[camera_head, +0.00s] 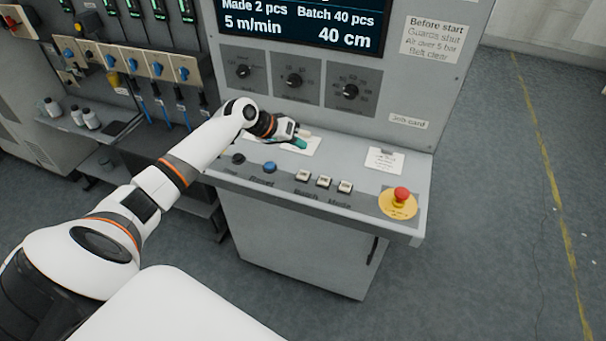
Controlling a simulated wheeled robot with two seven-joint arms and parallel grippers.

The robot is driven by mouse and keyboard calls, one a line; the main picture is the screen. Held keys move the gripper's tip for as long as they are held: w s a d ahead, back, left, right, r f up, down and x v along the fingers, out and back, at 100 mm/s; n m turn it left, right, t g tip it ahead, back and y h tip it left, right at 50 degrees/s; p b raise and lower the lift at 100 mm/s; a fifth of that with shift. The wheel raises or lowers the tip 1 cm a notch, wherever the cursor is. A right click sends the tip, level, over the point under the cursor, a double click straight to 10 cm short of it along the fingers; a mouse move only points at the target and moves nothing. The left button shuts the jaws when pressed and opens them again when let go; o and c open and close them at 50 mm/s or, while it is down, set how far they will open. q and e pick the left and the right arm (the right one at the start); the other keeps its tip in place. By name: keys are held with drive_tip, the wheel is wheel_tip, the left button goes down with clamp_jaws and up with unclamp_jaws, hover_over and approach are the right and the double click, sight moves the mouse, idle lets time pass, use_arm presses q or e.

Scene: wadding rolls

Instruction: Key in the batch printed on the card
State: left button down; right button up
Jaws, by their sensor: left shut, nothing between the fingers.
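My left gripper (300,138) is shut and empty, over the back of the sloping control desk (225,180). A teal piece (301,144) shows at its fingertips, on a white plate; I cannot tell whether they touch. A small white card (384,160) lies on the desk at the right, below a "Job card" label (408,121); its print is too small to read. The display (300,18) reads "Made 2 pcs", "Batch 40 pcs", "5 m/min" and "40 cm". Three pale keys (324,181) sit along the front, labelled "Batch" and "Mode". My right gripper is not in view.
A blue button (269,167) and a black one (238,158) sit left of the keys. A red emergency stop (401,194) on a yellow disc is at the right. Three dials (294,80) are above the desk. Open floor (480,220) lies right.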

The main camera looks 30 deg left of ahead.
use_arm(q)
drive_tip(key=b, duration=0.6)
hover_over(299, 175)
wheel_tip(299, 175, down, 7)
drive_tip(key=shift+a+r, duration=0.1)
drive_tip(key=shift+r, duration=0.1)
drive_tip(key=shift+f+b, duration=0.5)
drive_tip(key=shift+f, duration=0.55)
idle(0.6)
drive_tip(key=shift+f, duration=0.4)
drive_tip(key=shift+f+b, duration=0.4)
drive_tip(key=shift+f, duration=0.1)
idle(0.7)
drive_tip(key=shift+r, duration=0.1)
drive_tip(key=shift+r+p, duration=0.8)
drive_tip(key=shift+p, duration=0.05)
